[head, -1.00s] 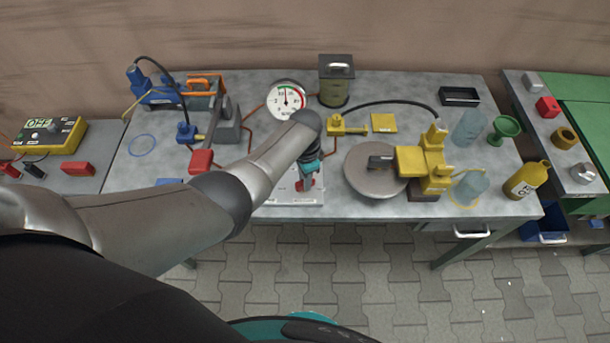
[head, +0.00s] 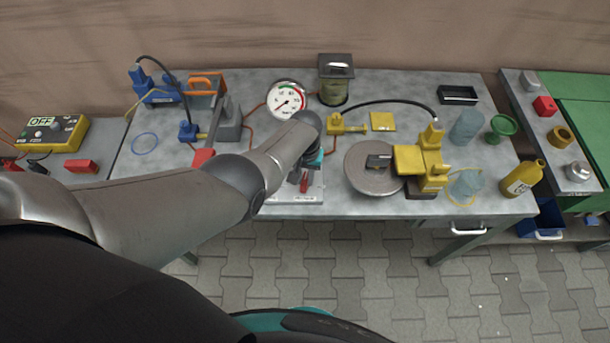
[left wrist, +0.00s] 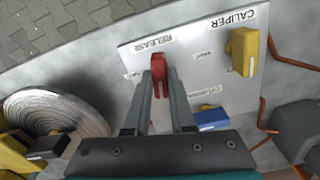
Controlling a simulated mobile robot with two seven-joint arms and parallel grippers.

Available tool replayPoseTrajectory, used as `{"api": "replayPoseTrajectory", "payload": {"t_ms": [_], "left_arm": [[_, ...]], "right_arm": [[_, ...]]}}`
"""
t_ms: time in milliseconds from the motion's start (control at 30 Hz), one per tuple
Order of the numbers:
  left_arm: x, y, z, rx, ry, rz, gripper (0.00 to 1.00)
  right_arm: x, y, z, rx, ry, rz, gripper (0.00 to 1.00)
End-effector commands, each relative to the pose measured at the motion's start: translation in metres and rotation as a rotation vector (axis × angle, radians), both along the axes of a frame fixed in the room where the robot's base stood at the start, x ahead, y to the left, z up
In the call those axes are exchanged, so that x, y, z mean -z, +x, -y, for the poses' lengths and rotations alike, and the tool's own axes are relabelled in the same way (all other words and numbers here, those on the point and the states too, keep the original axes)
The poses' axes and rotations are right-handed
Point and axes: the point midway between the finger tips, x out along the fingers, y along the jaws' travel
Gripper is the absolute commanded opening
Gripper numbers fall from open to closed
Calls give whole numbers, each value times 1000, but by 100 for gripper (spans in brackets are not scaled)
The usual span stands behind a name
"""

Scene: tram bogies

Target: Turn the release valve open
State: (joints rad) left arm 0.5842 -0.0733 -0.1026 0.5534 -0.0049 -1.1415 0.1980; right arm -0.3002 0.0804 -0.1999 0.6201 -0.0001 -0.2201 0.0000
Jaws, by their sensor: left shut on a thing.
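The red release valve handle (left wrist: 160,75) sits on a white panel (left wrist: 133,55) beside the word RELEASE. My left gripper (left wrist: 160,92) is shut on this handle, with one finger on each side of it. In the head view the left gripper (head: 304,175) is over the panel at the front of the bench, and the red handle (head: 304,186) shows just below it. My forearm covers part of the panel there. The round gauge (head: 287,100) behind it has its needle pointing to the lower left. My right gripper is not in view.
A yellow caliper valve (left wrist: 243,52) and a blue valve (left wrist: 211,120) share the panel. A grey disc (head: 362,168) with a yellow caliper (head: 425,165) stands just right. A blue pump (head: 160,92) is back left. A yellow bottle (head: 522,178) stands near the right edge.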

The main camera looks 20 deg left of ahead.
Motion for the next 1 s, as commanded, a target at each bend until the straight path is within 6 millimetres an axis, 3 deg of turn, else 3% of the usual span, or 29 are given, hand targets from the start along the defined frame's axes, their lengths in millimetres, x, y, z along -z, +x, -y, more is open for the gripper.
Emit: {"api": "replayPoseTrajectory", "payload": {"t_ms": [400,967,1000], "left_arm": [[0,0,0,-198,-1,-1,0],[0,0,0,-229,-1,-1,0],[0,0,0,-229,-1,-1,25]], "right_arm": [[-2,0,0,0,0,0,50],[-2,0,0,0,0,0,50],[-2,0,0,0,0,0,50]]}}
